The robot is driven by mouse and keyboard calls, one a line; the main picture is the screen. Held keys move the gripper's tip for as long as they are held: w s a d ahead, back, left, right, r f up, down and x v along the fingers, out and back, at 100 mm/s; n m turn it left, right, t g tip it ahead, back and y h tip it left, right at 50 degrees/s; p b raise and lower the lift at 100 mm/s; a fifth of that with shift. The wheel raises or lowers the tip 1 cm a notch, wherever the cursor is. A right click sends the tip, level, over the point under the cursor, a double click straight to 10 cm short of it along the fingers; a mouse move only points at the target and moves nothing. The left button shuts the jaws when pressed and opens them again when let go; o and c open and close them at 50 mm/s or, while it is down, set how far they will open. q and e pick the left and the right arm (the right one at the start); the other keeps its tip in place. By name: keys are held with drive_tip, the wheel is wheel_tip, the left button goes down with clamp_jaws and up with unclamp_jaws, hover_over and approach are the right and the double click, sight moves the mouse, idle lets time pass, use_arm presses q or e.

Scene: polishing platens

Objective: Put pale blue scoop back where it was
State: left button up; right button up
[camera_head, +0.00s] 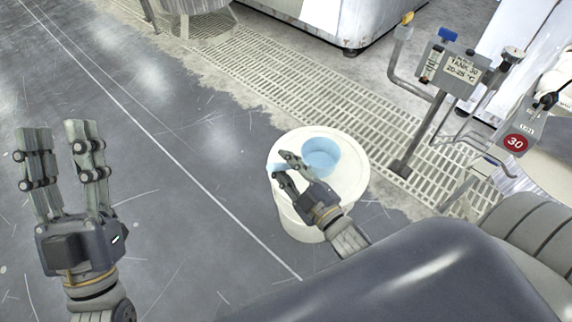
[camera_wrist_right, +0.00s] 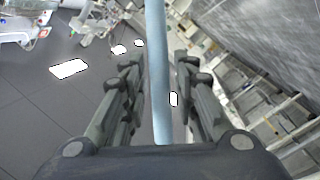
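The pale blue scoop (camera_head: 321,157) is over the white round tub (camera_head: 345,187) in the head view. Its round bowl faces up, and its handle reaches left to my right gripper. I cannot tell whether the bowl rests on the tub top. My right gripper (camera_head: 281,172) is at the tub's left side, with the handle between its fingers. In the right wrist view the handle (camera_wrist_right: 157,75) runs between the fingers (camera_wrist_right: 157,60), with a narrow gap visible on both sides. My left gripper (camera_head: 60,135) is open and empty over the floor at the left.
A metal floor grating (camera_head: 290,85) runs behind the tub. A post with a tank sign (camera_head: 455,72) and valves stands at the right, near a red "30" marker (camera_head: 515,143). The dark floor (camera_head: 180,150) between my grippers is clear.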

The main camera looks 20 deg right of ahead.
idle(0.3)
drive_tip(key=shift+r, duration=0.2)
drive_tip(key=s+d+p, duration=0.2)
drive_tip(key=s, duration=1)
use_arm(q)
drive_tip(key=w+f+g+y, duration=0.2)
drive_tip(key=w+f+g, duration=0.2)
drive_tip(key=f, duration=0.5)
drive_tip(key=shift+w+f+g, duration=0.15)
drive_tip(key=shift+w+g, duration=0.2)
drive_tip(key=shift+g, duration=0.65)
use_arm(e)
drive_tip(key=w+a+r+m, duration=0.2)
drive_tip(key=w+r, duration=0.1)
drive_tip(key=r, duration=0.4)
drive_tip(key=w+a+r+m+t+y, duration=0.1)
drive_tip(key=w+a+r+m, duration=0.2)
drive_tip(key=r, duration=0.4)
drive_tip(key=w+a+r+m, duration=0.3)
drive_tip(key=w+r, duration=0.1)
drive_tip(key=r, duration=0.3)
drive_tip(key=shift+w+a+r+t+y, duration=0.15)
drive_tip(key=shift+w+r+t+y, duration=0.15)
drive_tip(key=shift+w+r+t, duration=0.1)
use_arm(q)
drive_tip(key=shift+s, duration=0.1)
